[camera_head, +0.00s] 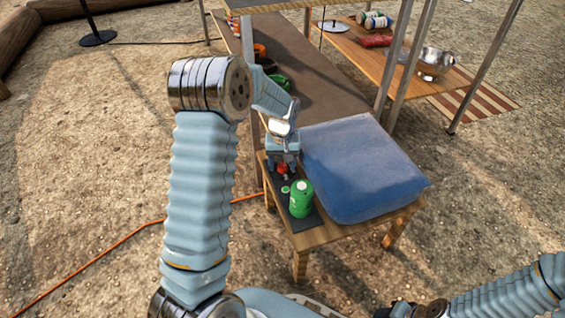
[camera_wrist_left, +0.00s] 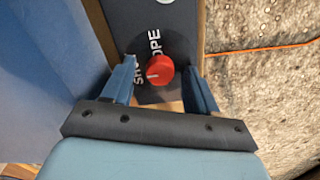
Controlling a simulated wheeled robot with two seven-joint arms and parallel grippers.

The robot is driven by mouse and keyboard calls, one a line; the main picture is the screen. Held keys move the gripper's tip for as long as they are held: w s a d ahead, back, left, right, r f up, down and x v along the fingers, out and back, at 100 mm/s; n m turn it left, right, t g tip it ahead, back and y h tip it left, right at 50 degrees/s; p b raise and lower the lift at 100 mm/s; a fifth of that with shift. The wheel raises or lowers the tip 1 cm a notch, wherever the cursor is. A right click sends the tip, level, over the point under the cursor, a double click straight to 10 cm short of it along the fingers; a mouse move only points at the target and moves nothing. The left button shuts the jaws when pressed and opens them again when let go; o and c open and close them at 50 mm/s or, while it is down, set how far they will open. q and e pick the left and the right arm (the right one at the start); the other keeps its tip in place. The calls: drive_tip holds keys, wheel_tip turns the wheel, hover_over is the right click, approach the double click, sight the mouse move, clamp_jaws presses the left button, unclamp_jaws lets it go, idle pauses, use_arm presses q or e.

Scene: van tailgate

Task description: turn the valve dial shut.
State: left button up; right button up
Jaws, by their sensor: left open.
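The red valve dial (camera_wrist_left: 160,71) sits on a dark panel (camera_wrist_left: 150,20) with white lettering, partly hidden, that seems to read "SHU" and "OPE". A pale mark on the dial lies toward its left side, near the "SHU" lettering. My left gripper (camera_wrist_left: 160,60) is open, with one finger on each side of the dial and a visible gap to it. In the head view the dial (camera_head: 283,169) shows small and red below my left gripper (camera_head: 280,163). My right arm enters at the lower right; its gripper is not shown.
A green canister (camera_head: 301,200) stands on the panel's near end. A large blue box or cushion (camera_head: 362,168) lies right beside it on the wooden bench (camera_head: 325,235). Behind are metal posts and a shelf with a steel bowl (camera_head: 435,64). An orange cable crosses the gravel.

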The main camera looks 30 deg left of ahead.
sight(283, 166)
use_arm(q)
drive_tip(key=shift+r, duration=0.15)
wheel_tip(283, 166, up, 14)
drive_tip(key=p, duration=0.3)
drive_tip(key=shift+f, duration=0.2)
